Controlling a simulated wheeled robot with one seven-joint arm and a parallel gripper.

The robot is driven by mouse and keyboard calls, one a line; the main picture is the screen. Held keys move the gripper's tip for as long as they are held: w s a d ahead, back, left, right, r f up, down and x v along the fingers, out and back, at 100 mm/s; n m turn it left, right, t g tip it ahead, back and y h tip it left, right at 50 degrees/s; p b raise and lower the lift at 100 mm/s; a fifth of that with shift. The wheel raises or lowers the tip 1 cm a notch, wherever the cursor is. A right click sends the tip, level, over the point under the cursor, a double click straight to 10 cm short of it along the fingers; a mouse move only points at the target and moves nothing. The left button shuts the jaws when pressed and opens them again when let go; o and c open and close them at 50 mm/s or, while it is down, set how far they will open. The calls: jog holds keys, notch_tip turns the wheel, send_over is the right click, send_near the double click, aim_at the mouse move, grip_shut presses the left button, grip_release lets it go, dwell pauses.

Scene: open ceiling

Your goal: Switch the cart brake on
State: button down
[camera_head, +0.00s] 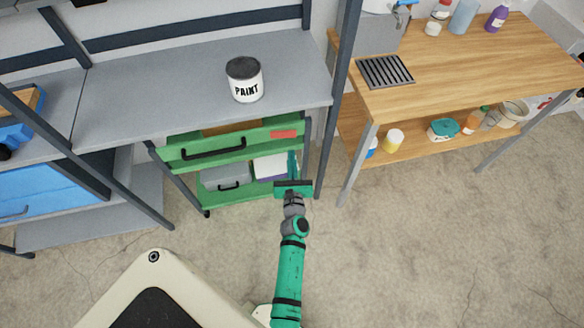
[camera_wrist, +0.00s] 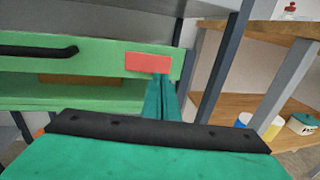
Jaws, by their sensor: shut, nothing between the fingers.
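The green cart (camera_head: 225,146) stands under the grey shelf, with a black handle (camera_head: 213,148) on its upper front. A flat red rectangular panel (camera_head: 284,134) is at the right end of that front; I cannot tell if it is the brake control. The panel also shows in the wrist view (camera_wrist: 148,62). My gripper (camera_head: 292,166) is in front of the cart's right end, below the panel. In the wrist view, its teal fingers (camera_wrist: 160,97) are together and empty, with their tips close under the panel's right part. I cannot tell whether they touch it.
A paint can (camera_head: 245,82) stands on the grey shelf (camera_head: 150,85) above the cart. A dark upright post (camera_head: 333,110) is just right of my gripper. A wooden workbench (camera_head: 470,60) stands further right. The floor in front is clear.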

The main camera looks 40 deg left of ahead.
aim_at(295, 135)
jog(key=x, duration=0.6)
jog(key=shift+w+a, duration=0.2)
jog(key=shift+w, duration=0.1)
jog(key=shift+w+a+r, duration=0.1)
jog(key=shift+w+a, duration=0.05)
jog(key=shift+w, duration=0.5)
jog(key=shift+w+r, duration=0.2)
jog(key=shift+w, duration=0.45)
jog(key=shift+d, duration=0.3)
jog(key=shift+s+f, duration=0.2)
jog(key=shift+s, duration=0.05)
jog(key=s+d, duration=0.7)
jog(key=d, duration=0.5)
jog(key=shift+d+f, duration=0.1)
jog(key=shift+d, duration=0.05)
